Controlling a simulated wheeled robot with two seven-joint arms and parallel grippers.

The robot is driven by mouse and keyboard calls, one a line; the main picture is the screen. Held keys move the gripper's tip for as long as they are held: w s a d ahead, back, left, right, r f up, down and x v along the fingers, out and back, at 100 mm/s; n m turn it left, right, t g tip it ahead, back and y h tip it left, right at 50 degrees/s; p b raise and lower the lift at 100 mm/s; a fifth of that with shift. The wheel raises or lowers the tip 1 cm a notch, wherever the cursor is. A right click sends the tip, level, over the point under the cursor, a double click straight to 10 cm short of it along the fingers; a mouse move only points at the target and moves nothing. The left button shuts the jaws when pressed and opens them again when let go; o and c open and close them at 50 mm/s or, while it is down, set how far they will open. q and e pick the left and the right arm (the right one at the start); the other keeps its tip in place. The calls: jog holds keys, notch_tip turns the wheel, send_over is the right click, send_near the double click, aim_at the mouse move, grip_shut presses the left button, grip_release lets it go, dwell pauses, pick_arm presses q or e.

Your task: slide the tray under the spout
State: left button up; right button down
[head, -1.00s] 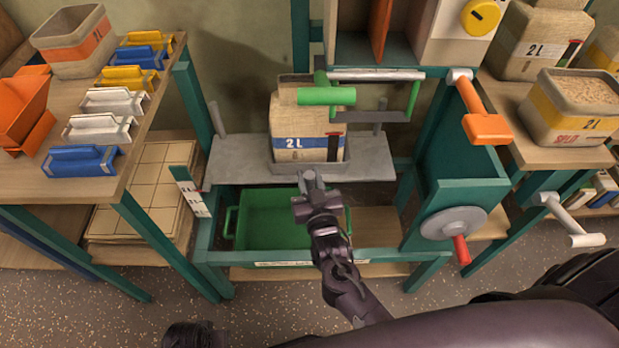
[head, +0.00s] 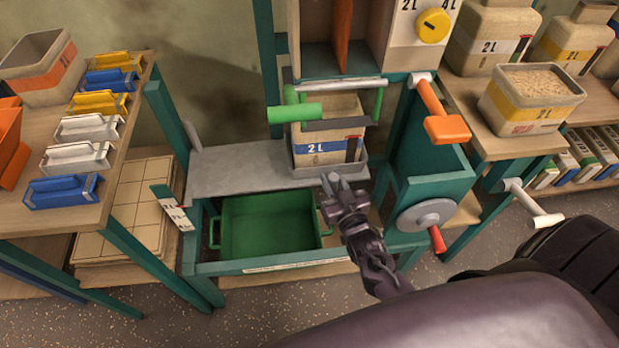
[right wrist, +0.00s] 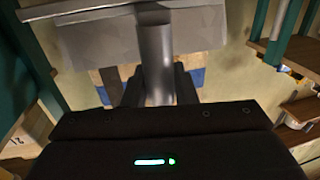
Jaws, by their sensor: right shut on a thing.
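A small grey tray (head: 308,171) with a low rim sits on the grey shelf (head: 235,168), at its right end. A beige container with a blue 2L band (head: 322,147) stands upright in it. My right gripper (head: 337,187) is at the tray's front edge. In the right wrist view it is shut on a grey round handle (right wrist: 155,60) that appears to belong to the tray. The spout cannot be made out clearly; the cabinet bottom above the container is partly hidden by a green bar handle (head: 295,112). My left gripper is not in view.
A green bin (head: 268,228) sits below the shelf. An orange-handled lever (head: 445,128) and a grey wheel with a red knob (head: 427,217) are on the right. The shelf's left part is clear.

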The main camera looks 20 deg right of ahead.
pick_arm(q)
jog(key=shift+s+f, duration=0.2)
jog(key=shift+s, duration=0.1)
pick_arm(e)
jog(key=shift+s+d, duration=0.2)
jog(key=shift+d, duration=0.55)
jog(key=c, duration=1.2)
grip_release()
jog(key=shift+d, duration=0.15)
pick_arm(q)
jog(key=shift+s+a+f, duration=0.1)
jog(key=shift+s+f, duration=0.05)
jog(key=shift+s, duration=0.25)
pick_arm(e)
jog(key=s, duration=0.8)
jog(key=shift+a, duration=0.4)
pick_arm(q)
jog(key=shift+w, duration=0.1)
